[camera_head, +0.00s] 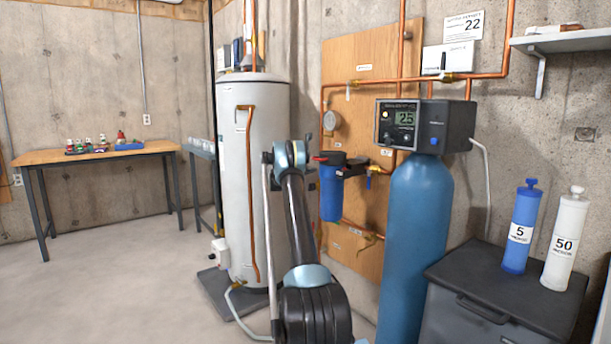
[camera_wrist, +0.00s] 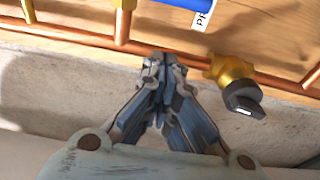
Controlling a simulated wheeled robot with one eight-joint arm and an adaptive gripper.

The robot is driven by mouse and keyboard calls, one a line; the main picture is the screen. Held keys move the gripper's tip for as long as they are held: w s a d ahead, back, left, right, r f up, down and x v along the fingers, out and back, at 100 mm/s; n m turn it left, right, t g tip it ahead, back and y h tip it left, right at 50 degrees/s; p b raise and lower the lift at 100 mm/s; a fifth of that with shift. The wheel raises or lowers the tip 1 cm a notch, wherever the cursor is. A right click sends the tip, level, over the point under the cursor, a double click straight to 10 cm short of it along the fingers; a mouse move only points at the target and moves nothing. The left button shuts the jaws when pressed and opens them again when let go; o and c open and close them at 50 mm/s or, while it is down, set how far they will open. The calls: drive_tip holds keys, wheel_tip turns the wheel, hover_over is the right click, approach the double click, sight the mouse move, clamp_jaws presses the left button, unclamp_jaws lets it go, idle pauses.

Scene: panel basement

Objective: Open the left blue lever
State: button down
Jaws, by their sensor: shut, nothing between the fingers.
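My gripper (camera_wrist: 165,62) is shut and empty in the wrist view. Its fingertips are in front of a horizontal copper pipe (camera_wrist: 75,36), left of a brass valve (camera_wrist: 232,70) with a dark handle (camera_wrist: 243,99). I cannot tell whether the tips touch the pipe. A blue part (camera_wrist: 192,4) with a white printed tag (camera_wrist: 203,18) is cut off at the top edge; I cannot tell whether it is a lever.
A wooden panel (camera_head: 354,236) carries the copper pipes. A white tank (camera_head: 232,180) stands left and a blue softener tank (camera_head: 415,240) right of it. A dark bin (camera_head: 506,291) is at the lower right. Open floor (camera_head: 110,280) lies to the left.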

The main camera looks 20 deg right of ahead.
drive_tip(key=shift+x, duration=0.95)
drive_tip(key=shift+s+d, duration=0.15)
drive_tip(key=shift+s, duration=0.85)
drive_tip(key=shift+s+d, duration=0.1)
drive_tip(key=shift+s, duration=0.9)
